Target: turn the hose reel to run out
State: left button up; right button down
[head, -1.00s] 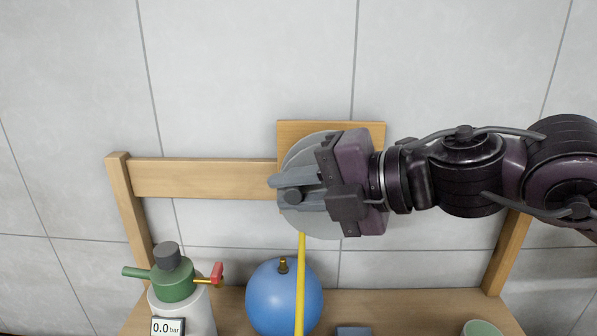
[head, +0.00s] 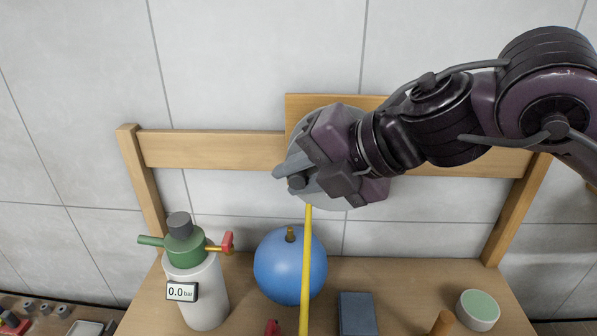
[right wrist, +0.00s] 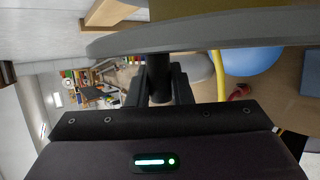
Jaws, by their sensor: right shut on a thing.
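The grey hose reel (head: 326,117) is a round disc on a wooden backboard (head: 300,103), mostly hidden behind my right gripper. My right gripper (head: 296,176) is shut on the reel's dark crank handle (head: 297,183), at the lower left part of the disc. In the right wrist view the handle (right wrist: 158,80) stands between the two fingers, under the grey disc edge (right wrist: 210,28). The yellow hose (head: 307,260) hangs straight down from the reel, past the blue ball. My left gripper is not in view.
On the wooden bench (head: 400,285) stand a white and green pump bottle (head: 195,285) reading 0.0 bar, a blue ball (head: 275,268), a dark blue block (head: 357,313) and a green-topped cup (head: 478,310). A wooden rail (head: 210,149) runs behind.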

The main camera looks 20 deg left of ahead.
jog(key=c, duration=1.3)
grip_release()
jog(key=shift+d+r+b, duration=0.2)
jog(key=shift+d+b, duration=0.2)
jog(key=shift+d, duration=0.05)
jog(key=b+v, duration=0.2)
jog(key=v, duration=0.3)
jog(key=shift+s+d+r, duration=0.15)
jog(key=shift+d+r, duration=0.05)
jog(key=shift+d, duration=0.05)
jog(key=shift+s+d+r, duration=0.15)
jog(key=shift+d+r, duration=0.25)
